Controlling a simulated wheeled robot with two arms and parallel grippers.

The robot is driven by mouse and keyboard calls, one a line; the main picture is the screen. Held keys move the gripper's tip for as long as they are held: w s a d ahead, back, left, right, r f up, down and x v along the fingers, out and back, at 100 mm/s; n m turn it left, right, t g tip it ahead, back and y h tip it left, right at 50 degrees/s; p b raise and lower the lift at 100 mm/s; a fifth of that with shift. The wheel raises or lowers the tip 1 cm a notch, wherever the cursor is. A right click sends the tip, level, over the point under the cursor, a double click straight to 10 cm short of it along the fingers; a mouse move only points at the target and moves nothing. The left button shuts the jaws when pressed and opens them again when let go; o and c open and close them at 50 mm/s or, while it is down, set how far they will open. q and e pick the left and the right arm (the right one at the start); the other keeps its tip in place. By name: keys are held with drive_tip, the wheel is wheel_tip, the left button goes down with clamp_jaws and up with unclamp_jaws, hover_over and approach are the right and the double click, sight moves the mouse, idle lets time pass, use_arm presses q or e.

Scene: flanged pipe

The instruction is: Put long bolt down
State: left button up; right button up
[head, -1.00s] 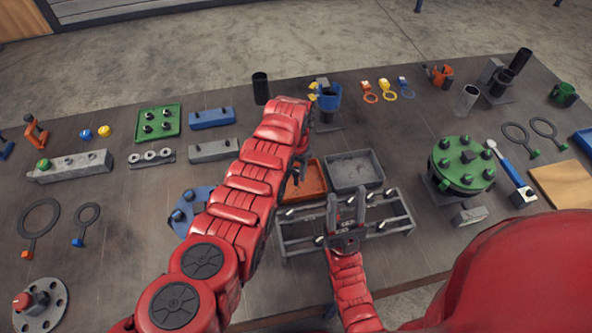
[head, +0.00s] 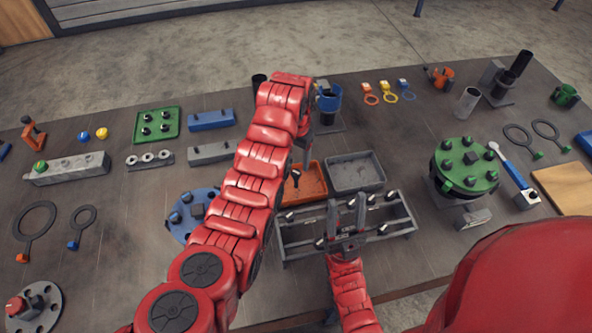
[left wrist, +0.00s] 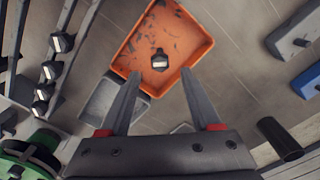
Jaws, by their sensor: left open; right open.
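The orange tray (head: 314,183) lies left of the grey tray. A dark bolt with a pale mark on its head (left wrist: 159,61) is in the orange tray, seen head-on in the left wrist view; its shank is hidden there. It also shows in the head view (head: 296,177). My left gripper (left wrist: 161,74) is open above the tray, its fingers apart and not touching the bolt; my left arm partly hides it in the head view (head: 305,153). My right gripper (head: 346,222) is open, fingers pointing away from me, at the bolt rack (head: 287,249).
The grey tray (head: 356,172) is beside the orange tray and looks empty. The rack holds several bolts. A blue flange (head: 180,220) lies left of my left arm, and a green flange (head: 466,163) stands at right. A blue pipe holder (head: 329,97) stands behind the trays.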

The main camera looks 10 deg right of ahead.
use_arm(q)
wheel_tip(320, 180, up, 2)
drive_tip(key=shift+w+b, duration=0.1)
drive_tip(key=shift+b, duration=0.25)
wheel_tip(320, 180, up, 3)
drive_tip(key=p, duration=0.3)
drive_tip(key=shift+r, duration=0.2)
